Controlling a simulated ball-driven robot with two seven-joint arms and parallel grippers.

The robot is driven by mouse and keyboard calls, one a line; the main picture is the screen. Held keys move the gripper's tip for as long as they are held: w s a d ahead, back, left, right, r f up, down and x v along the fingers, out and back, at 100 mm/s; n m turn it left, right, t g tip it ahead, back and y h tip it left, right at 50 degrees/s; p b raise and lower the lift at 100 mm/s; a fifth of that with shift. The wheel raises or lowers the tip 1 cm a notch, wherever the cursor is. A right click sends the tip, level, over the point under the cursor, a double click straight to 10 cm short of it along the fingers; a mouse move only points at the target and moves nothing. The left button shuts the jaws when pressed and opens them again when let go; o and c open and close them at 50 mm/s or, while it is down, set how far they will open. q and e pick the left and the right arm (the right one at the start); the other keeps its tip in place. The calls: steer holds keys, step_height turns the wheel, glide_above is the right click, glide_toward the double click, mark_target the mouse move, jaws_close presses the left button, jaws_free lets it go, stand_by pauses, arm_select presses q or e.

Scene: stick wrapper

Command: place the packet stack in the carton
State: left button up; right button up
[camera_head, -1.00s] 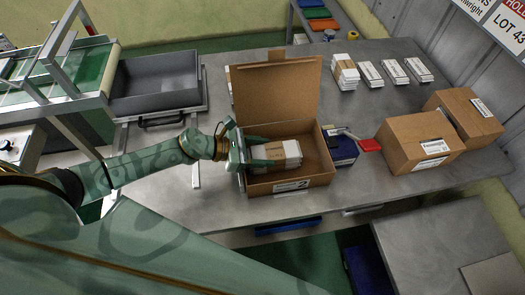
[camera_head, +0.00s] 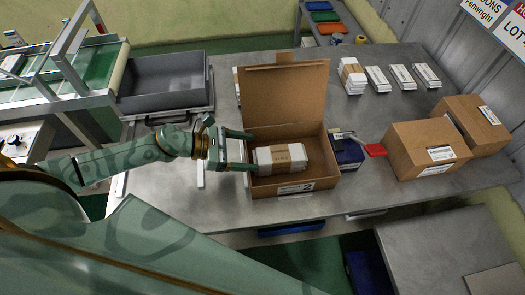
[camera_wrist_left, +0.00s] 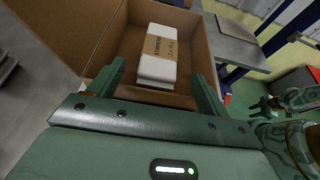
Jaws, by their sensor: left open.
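The packet stack (camera_head: 281,158), white packets with a brown paper band, lies inside the open brown carton (camera_head: 291,188) on the table, near its left side. The carton's lid stands up at the back. My left gripper (camera_head: 250,151) is open and empty at the carton's left wall, its fingers pointing at the stack but apart from it. In the left wrist view the stack (camera_wrist_left: 160,56) lies in the carton beyond the two spread fingers (camera_wrist_left: 158,85). My right gripper (camera_wrist_left: 268,105) seems to show at the right edge of the left wrist view, too small to judge its jaws.
Another banded stack (camera_head: 352,76) and several white packet piles (camera_head: 401,77) stand at the back right. Two closed cartons (camera_head: 427,149) sit at the right. A grey tray (camera_head: 165,84) lies at the left.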

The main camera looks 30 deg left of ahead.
arm_select(q)
steer(key=v, duration=0.5)
steer(key=shift+s+a+r, duration=0.1)
steer(key=shift+a+r, duration=0.05)
stand_by(1.0)
